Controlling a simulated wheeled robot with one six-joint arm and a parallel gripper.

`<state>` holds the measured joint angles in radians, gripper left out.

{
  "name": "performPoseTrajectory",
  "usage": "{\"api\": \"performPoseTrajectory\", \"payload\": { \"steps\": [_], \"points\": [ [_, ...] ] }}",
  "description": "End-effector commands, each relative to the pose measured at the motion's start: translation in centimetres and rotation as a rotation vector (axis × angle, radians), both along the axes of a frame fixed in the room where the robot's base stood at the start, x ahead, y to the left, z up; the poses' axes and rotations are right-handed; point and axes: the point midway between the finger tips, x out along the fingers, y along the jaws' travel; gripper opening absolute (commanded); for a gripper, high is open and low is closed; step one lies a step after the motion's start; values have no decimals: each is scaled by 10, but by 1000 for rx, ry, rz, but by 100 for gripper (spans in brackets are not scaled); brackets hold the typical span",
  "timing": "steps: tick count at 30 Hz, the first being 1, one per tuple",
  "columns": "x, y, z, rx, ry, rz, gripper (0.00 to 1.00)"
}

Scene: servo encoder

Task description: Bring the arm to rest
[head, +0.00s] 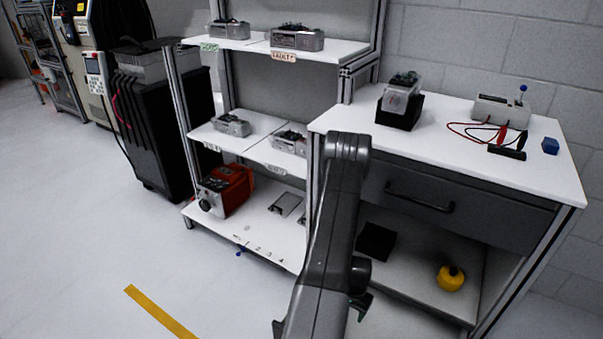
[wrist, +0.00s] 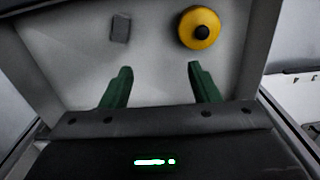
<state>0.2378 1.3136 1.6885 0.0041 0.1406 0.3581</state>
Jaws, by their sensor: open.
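My arm (head: 335,235) rises in the middle of the head view, folded at the elbow in front of the workbench. My gripper shows in the wrist view (wrist: 158,88), with two green fingers spread apart and nothing between them. In the head view it is mostly hidden behind or below the arm; only a small dark piece with green shows near the forearm's lower end. Past the fingers in the wrist view lie a yellow round object with a black knob (wrist: 199,28) and a small grey block (wrist: 120,28), both apart from the fingers.
The workbench (head: 450,150) holds a device on a black stand (head: 400,100), a meter with leads (head: 500,108) and a blue block (head: 550,146). A shelf rack (head: 235,135) with servo units and a red machine (head: 226,188) stands left.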

Motion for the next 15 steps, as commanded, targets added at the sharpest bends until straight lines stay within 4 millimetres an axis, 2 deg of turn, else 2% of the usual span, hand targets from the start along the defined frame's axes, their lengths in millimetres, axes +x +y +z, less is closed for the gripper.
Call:
{"api": "performPoseTrajectory", "payload": {
  "steps": [1, 15],
  "points": [
    [3, 5, 13, -1, -1, 20, 55],
    [25, 49, 76, 0, -2, 197, 55]
  ]
}}
